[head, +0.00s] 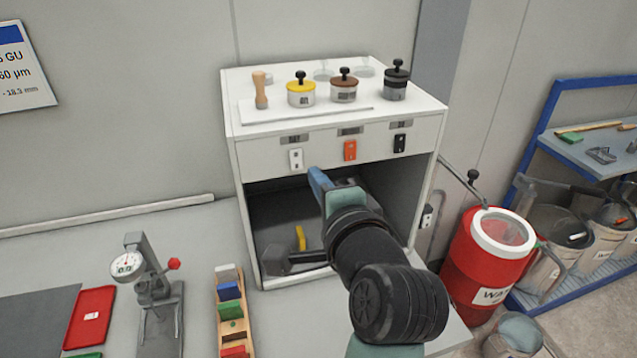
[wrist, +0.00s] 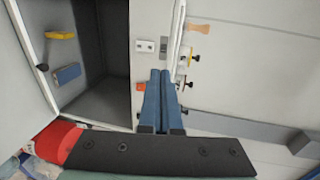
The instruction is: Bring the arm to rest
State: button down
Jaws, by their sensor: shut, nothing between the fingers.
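My gripper (head: 315,174) is in front of the white cabinet (head: 268,152), just below its row of switches. In the wrist view its two blue fingers (wrist: 160,75) lie together, shut and empty. The fingertips appear close to the cabinet front near the orange switch (head: 350,150); I cannot tell if they touch it. The arm reaches up from the lower right and hides part of the open compartment.
Knobbed pots, including a yellow-lidded one (head: 301,91), stand on the cabinet top. A yellow item (head: 301,238) is inside the compartment. A dial gauge stand (head: 150,290) and wooden rack (head: 233,325) stand left. A red bin (head: 480,262) stands right.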

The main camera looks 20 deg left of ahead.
dwell(0.3)
jog(key=s+d+r+n+t+h+b, duration=0.1)
jog(key=s+d+r+n+t+h, duration=0.2)
jog(key=r, duration=0.6)
jog(key=s+d+r+n+t+h, duration=0.3)
jog(key=s+d+r+t, duration=0.3)
jog(key=r, duration=0.4)
jog(key=s+d+r+n+t+h+b, duration=0.1)
jog(key=s+d+r+n+t, duration=0.3)
jog(key=r, duration=0.6)
jog(key=shift+s+d+n+t+h+b, duration=0.15)
jog(key=shift+s+n+t+h+b, duration=0.2)
jog(key=shift+s+n+t+h, duration=0.45)
jog(key=shift+w, duration=0.25)
